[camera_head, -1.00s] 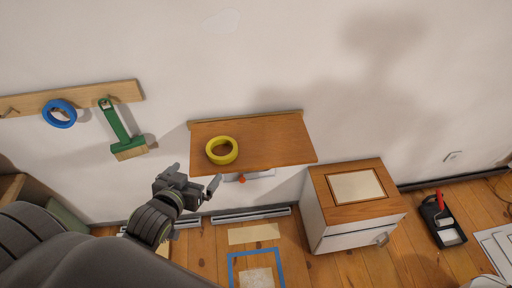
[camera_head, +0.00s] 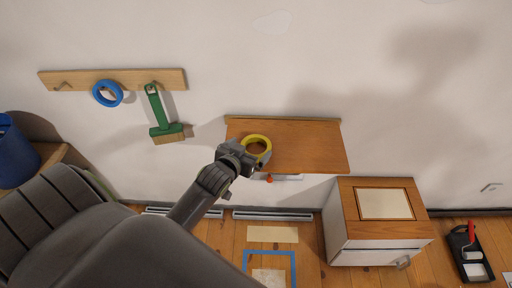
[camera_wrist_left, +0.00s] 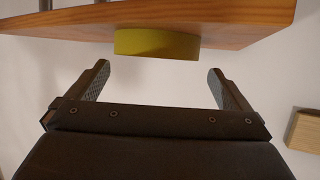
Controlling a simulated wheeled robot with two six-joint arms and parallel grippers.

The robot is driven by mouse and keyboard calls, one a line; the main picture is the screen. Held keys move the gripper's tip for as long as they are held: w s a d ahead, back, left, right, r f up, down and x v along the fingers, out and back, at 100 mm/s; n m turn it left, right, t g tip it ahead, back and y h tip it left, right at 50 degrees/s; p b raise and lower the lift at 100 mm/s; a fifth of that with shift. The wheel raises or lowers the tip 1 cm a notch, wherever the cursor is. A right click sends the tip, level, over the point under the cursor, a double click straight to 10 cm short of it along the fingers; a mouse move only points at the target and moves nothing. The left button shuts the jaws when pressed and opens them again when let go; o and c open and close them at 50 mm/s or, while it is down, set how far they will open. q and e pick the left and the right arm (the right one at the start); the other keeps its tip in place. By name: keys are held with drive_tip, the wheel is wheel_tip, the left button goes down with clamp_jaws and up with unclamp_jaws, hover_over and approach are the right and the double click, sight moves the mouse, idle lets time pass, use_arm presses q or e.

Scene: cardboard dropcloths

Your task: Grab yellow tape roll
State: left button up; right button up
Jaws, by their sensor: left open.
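The yellow tape roll (camera_head: 258,137) lies flat near the left end of a wooden wall shelf (camera_head: 310,145). My left gripper (camera_head: 254,158) is at the shelf's front left edge, close to the roll, and hides part of its near side. In the left wrist view the roll (camera_wrist_left: 157,43) shows edge-on against the shelf board (camera_wrist_left: 245,22). The open jaws (camera_wrist_left: 159,68) point at it, one finger toward each side, with nothing between them. The fingertips appear just short of the roll. My right gripper is not in view.
A peg rail (camera_head: 60,79) on the wall holds a blue tape roll (camera_head: 97,95) and a green brush (camera_head: 158,110). A small cabinet (camera_head: 350,240) stands right of the shelf. A small red object (camera_head: 269,177) shows under the shelf's front edge. A paint tray (camera_head: 470,258) lies far right.

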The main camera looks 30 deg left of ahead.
sight(261, 141)
use_arm(q)
drive_tip(key=shift+d+f+x, duration=0.15)
drive_tip(key=shift+x, duration=1.1)
drive_tip(key=shift+d+f+x, duration=0.1)
drive_tip(key=shift+f+x, duration=0.05)
drive_tip(key=shift+x, duration=1.05)
drive_tip(key=shift+s, duration=0.1)
drive_tip(key=c, duration=0.9)
drive_tip(key=shift+o, duration=0.2)
